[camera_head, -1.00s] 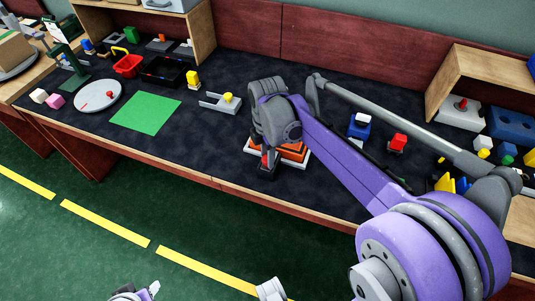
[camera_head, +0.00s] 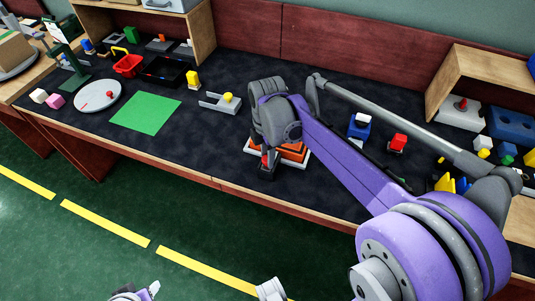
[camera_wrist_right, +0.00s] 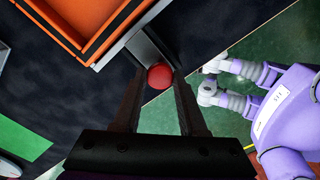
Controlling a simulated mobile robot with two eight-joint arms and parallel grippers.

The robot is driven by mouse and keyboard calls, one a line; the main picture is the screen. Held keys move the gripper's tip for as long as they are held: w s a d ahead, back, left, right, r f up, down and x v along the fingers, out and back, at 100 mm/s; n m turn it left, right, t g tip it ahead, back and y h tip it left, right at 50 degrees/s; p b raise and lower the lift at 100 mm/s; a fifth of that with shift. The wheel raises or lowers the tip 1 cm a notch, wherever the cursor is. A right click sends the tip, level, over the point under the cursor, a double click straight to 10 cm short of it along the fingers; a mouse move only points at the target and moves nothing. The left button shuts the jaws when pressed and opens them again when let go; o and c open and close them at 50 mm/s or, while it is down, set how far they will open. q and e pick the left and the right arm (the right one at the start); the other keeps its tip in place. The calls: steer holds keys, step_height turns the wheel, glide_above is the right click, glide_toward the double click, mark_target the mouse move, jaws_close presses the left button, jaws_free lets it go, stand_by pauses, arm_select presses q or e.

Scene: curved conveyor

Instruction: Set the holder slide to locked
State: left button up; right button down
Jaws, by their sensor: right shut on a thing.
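The holder is an orange tray on a white base (camera_head: 304,158), partly hidden behind my right arm in the head view. In the right wrist view its orange wall (camera_wrist_right: 122,22) fills the top left. A grey slide bar (camera_wrist_right: 148,48) sticks out from it and ends at a round red knob (camera_wrist_right: 159,76). My right gripper (camera_wrist_right: 158,84) is shut on the red knob, with a dark finger on each side. In the head view the right gripper (camera_head: 267,164) is at the holder's front left corner. Any lock marking is hidden. My left gripper is not identifiable.
A grey bracket with a yellow knob (camera_head: 227,98) and a green mat (camera_head: 146,113) lie left of the holder. A blue block (camera_head: 359,128) and a red block (camera_head: 398,142) stand to its right. The table's front edge (camera_head: 200,178) is close to the gripper.

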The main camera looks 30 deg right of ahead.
steer(key=shift+w+d, duration=1.2)
steer(key=shift+d, duration=0.15)
steer(key=c, duration=0.8)
jaws_free()
steer(key=o, duration=0.4)
steer(key=shift+c, duration=0.2)
